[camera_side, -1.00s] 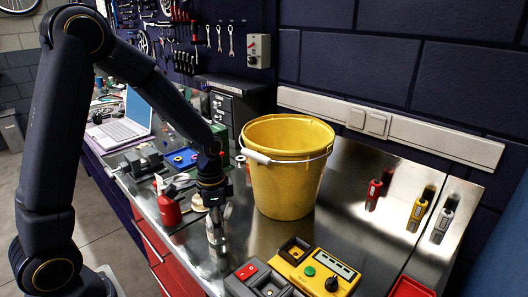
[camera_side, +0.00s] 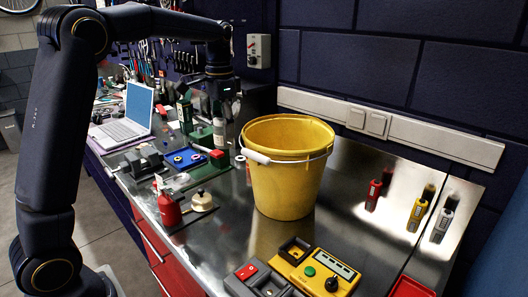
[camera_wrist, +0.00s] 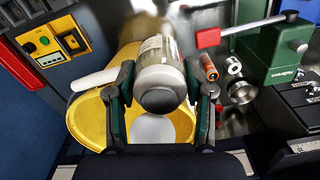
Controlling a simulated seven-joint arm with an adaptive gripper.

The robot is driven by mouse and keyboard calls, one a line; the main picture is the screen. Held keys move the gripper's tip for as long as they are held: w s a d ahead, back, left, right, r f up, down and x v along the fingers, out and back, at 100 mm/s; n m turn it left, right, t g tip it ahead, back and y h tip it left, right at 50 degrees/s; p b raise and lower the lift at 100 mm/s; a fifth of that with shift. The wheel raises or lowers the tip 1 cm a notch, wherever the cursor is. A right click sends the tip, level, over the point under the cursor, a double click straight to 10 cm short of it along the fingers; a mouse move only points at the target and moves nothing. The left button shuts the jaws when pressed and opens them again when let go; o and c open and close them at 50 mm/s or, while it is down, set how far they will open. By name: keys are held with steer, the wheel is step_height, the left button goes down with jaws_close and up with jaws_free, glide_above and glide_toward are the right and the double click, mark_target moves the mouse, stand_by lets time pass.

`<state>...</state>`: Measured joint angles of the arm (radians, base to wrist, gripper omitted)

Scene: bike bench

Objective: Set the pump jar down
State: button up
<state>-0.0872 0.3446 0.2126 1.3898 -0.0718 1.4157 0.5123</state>
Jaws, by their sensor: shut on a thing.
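The pump jar (camera_side: 219,133) is a pale, clear-looking bottle with a label, hanging upright below my gripper (camera_side: 220,99) in the side view. My gripper is shut around it. In the wrist view the jar (camera_wrist: 162,58) lies between both fingers of my gripper (camera_wrist: 160,100), its dark round top facing the camera. In the side view the jar stands out beyond and left of the yellow bucket (camera_side: 285,185). It looks raised, but its base is partly lost against the clutter, so its exact height is unclear.
A green device with a red lever (camera_wrist: 280,50) and small metal parts (camera_wrist: 238,90) are close to the jar. A blue tray (camera_side: 186,159), red can (camera_side: 169,209) and cream pot (camera_side: 202,203) sit left of the bucket. Bare steel (camera_side: 225,240) lies in front.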

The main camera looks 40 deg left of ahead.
steer(key=w+r+n, duration=0.1)
steer(key=w, duration=0.1)
steer(key=w+r+n, duration=0.1)
steer(key=w+r, duration=0.1)
steer(key=w+r+n, duration=0.1)
steer(key=w+n, duration=0.1)
steer(key=shift+w+a+r, duration=0.2)
steer(key=shift+w+r, duration=0.1)
steer(key=shift+w, duration=0.05)
steer(key=w+d+f+m, duration=0.2)
steer(key=d+f, duration=0.8)
steer(key=d, duration=0.1)
steer(key=a+r+m, duration=0.7)
steer(key=a+r, duration=0.1)
steer(key=r, duration=0.2)
steer(key=s+a+f+n, duration=0.1)
steer(key=s+a+n, duration=0.25)
steer(key=a, duration=0.45)
steer(key=s+a+f+n, duration=0.1)
steer(key=s+a+n, duration=0.3)
steer(key=a, duration=0.5)
steer(key=w+d+f+n, duration=0.3)
steer(key=w+d+f, duration=0.1)
steer(key=w+f, duration=0.2)
steer(key=shift+w+d+f, duration=0.1)
steer(key=shift+d+f, duration=0.05)
steer(key=shift+f, duration=4.25)
steer(key=shift+w+d+f, duration=0.1)
steer(key=shift+f, duration=4.25)
